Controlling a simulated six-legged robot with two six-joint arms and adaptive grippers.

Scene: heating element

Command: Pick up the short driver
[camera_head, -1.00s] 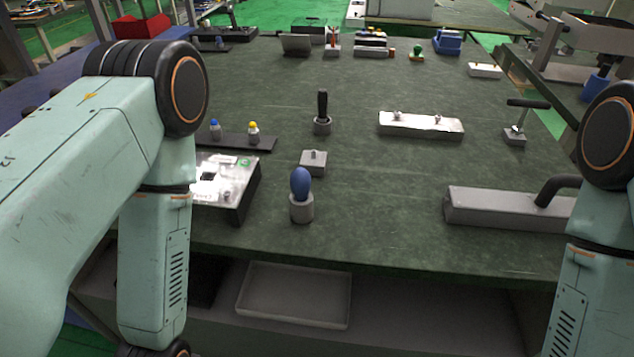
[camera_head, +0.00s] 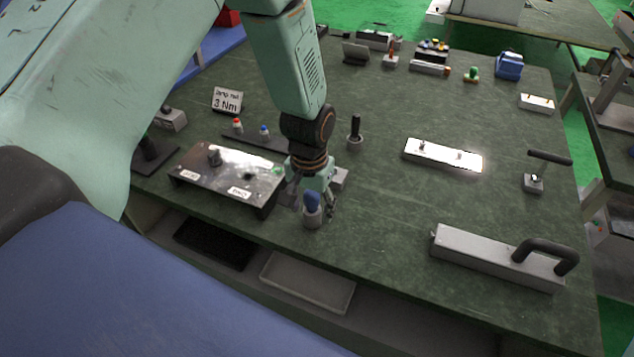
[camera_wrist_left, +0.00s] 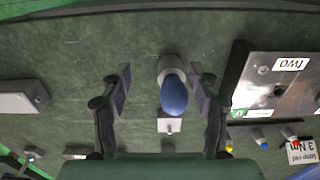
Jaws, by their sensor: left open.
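The short driver has a rounded blue handle (camera_head: 313,199) and stands upright in a grey round holder (camera_head: 312,217) near the table's front edge. My left gripper (camera_head: 311,204) comes down from above over it and is open. In the left wrist view the blue handle (camera_wrist_left: 173,96) lies between the two spread fingers of the gripper (camera_wrist_left: 162,92), nearer the right finger. I see no finger closed on it. A taller black-handled driver (camera_head: 355,127) stands in its own holder farther back. My right gripper is out of view.
A metal plate box (camera_head: 220,178) is close left of the driver. A small grey block (camera_head: 339,178) sits just behind it. A long grey block with a black handle (camera_head: 480,258) lies at right. The table between is clear.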

